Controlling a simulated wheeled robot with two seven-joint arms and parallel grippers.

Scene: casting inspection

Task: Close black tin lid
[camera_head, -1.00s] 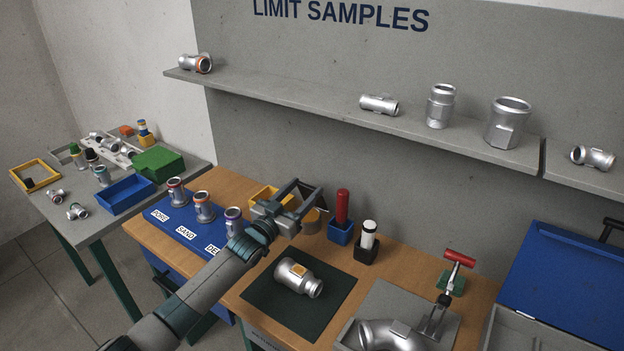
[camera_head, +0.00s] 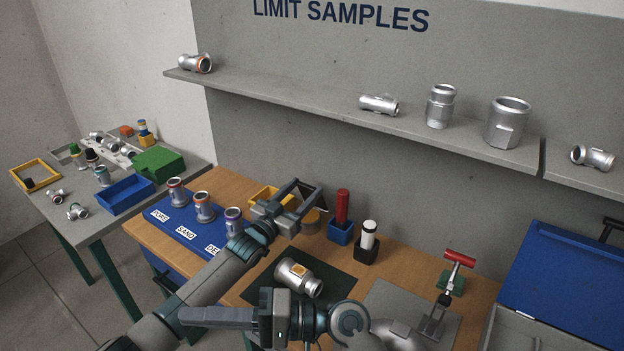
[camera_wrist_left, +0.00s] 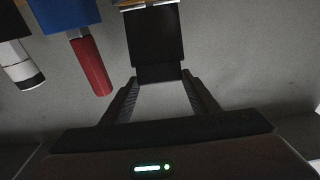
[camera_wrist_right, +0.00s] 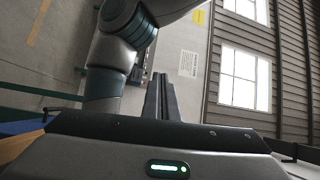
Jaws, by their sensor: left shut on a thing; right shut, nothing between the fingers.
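The black lid (camera_wrist_left: 155,38) shows in the left wrist view as a dark square panel between my left gripper's fingertips. My left gripper (camera_head: 306,190) is shut on it above the back of the wooden bench. The tin's body is mostly hidden behind the gripper and lid; I cannot make out how far the lid stands open. My right gripper (camera_head: 190,316) is shut and empty, low at the front of the bench, pointing left; its closed fingers (camera_wrist_right: 161,98) show in the right wrist view.
A red cylinder in a blue holder (camera_head: 340,232) and a white-topped one in a black holder (camera_head: 367,248) stand right of the left gripper. A yellow tray (camera_head: 262,196) is behind it. A casting (camera_head: 297,275) lies on the dark mat (camera_head: 340,286). A shelf (camera_head: 300,97) runs above.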

